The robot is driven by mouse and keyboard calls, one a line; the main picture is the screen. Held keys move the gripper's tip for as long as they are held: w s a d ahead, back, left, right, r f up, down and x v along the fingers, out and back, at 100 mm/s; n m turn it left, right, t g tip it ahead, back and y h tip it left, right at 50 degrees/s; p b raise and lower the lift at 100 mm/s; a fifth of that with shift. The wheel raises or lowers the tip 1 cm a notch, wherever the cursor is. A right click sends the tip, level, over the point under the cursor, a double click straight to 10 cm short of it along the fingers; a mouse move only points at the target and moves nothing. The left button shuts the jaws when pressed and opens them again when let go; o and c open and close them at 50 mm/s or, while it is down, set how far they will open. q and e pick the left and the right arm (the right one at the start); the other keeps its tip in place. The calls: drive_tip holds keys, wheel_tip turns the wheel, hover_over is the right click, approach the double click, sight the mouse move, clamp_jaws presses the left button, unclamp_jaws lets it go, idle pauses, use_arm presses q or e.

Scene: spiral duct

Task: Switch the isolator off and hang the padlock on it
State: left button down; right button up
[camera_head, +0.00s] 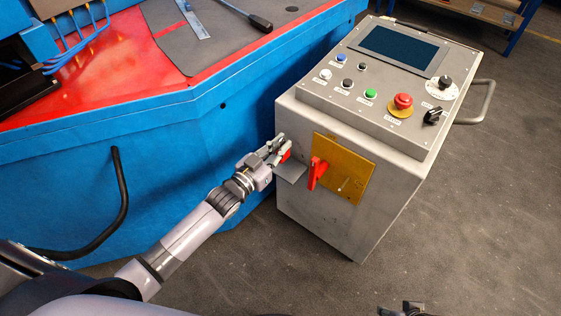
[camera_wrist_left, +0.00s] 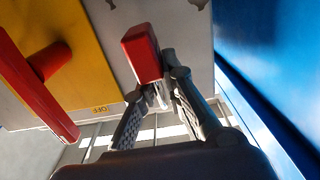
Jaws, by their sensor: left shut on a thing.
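The red padlock (camera_wrist_left: 141,52) is held at its metal shackle between the fingertips of my left gripper (camera_wrist_left: 157,92). In the head view my left gripper (camera_head: 279,151) is beside the control cabinet's left edge, above a small grey shelf (camera_head: 290,172); only a bit of the padlock (camera_head: 286,156) shows. I cannot tell whether the padlock touches the shelf. The red isolator handle (camera_head: 315,174) stands out from a yellow plate (camera_head: 345,168), right of the gripper and apart from it. An OFF label (camera_wrist_left: 100,109) is on the plate's edge. My right gripper (camera_head: 401,308) barely shows at the bottom.
The grey control cabinet (camera_head: 310,215) has a screen, buttons and a red emergency stop (camera_head: 402,102) on top. A blue machine (camera_head: 190,150) stands close on the left, leaving a narrow gap. The floor (camera_head: 460,220) at right is clear.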

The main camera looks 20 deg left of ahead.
use_arm(q)
drive_tip(key=shift+f, duration=0.7)
wheel_tip(320, 180, down, 3)
drive_tip(key=shift+b, duration=0.55)
drive_tip(key=shift+f, duration=0.4)
use_arm(e)
drive_tip(key=v, duration=0.5)
drive_tip(key=shift+w, duration=0.15)
use_arm(q)
drive_tip(key=shift+f, duration=0.1)
drive_tip(key=shift+f, duration=0.15)
drive_tip(key=c, duration=1.8)
unclamp_jaws()
drive_tip(key=shift+o, duration=0.6)
use_arm(e)
drive_tip(key=shift+r, duration=0.15)
drive_tip(key=shift+f, duration=0.2)
